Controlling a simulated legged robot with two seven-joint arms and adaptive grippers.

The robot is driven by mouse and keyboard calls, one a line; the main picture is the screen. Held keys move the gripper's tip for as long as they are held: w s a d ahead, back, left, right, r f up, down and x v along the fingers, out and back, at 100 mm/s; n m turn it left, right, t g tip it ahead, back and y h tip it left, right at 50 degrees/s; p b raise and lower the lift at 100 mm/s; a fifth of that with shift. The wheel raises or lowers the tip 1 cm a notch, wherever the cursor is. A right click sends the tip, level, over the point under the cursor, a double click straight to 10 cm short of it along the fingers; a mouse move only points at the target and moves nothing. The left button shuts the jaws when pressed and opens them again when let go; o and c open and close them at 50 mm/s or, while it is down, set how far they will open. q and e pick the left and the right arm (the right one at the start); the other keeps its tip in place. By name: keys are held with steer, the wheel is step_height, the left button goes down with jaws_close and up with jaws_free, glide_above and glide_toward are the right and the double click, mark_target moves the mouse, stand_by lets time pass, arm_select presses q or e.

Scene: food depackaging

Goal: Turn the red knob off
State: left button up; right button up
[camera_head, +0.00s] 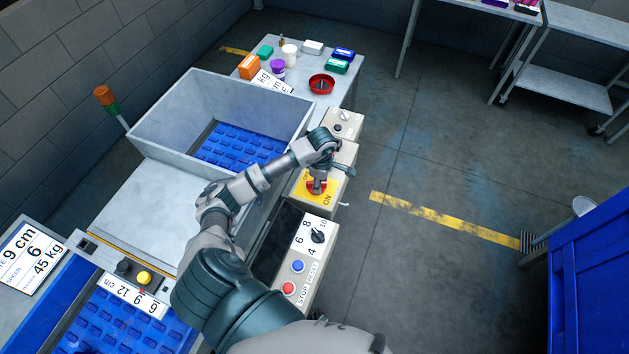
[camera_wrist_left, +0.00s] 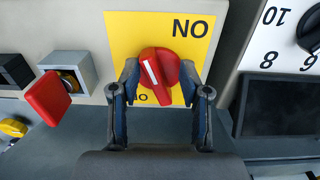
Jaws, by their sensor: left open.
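The red knob (camera_wrist_left: 158,75) with a white stripe sits on a yellow plate (camera_wrist_left: 205,40). In the wrist view its stripe runs from upper left to lower right, nearly upright. The ON label appears upside down at the plate's upper right; another label below the knob is mostly covered. My left gripper (camera_head: 318,184) is over the knob, its two fingers spread on either side of it with small visible gaps. In the head view, the gripper partly hides the knob (camera_head: 311,187). My right gripper is in neither view.
A panel with a black numbered dial (camera_head: 317,236) and blue and red buttons stands nearer. A grey hopper (camera_head: 165,125) is to the left. Open floor lies to the right.

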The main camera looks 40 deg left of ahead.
arm_select(q)
steer(key=shift+d+r, duration=0.15)
steer(key=shift+d, duration=0.6)
steer(key=shift+c, duration=0.6)
steer(key=shift+d+r, duration=0.1)
steer(key=shift+d, duration=0.25)
steer(key=c, duration=0.4)
steer(key=shift+w+a, duration=0.1)
steer(key=shift+a, duration=0.1)
jaws_close()
steer(key=a, duration=0.1)
steer(key=a+f, duration=0.1)
steer(key=a, duration=0.1)
steer(key=s+a, duration=0.1)
steer(key=a, duration=0.1)
steer(key=shift+a+f, duration=0.2)
steer(key=shift+f, duration=0.05)
steer(key=shift+w+d+r, duration=0.15)
steer(key=shift+w+d, duration=0.05)
steer(key=shift+d, duration=0.7)
steer(key=shift+w+d, duration=0.1)
steer(key=shift+d, duration=0.15)
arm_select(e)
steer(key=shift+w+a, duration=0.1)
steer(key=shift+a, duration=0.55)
arm_select(q)
steer(key=shift+a, duration=0.1)
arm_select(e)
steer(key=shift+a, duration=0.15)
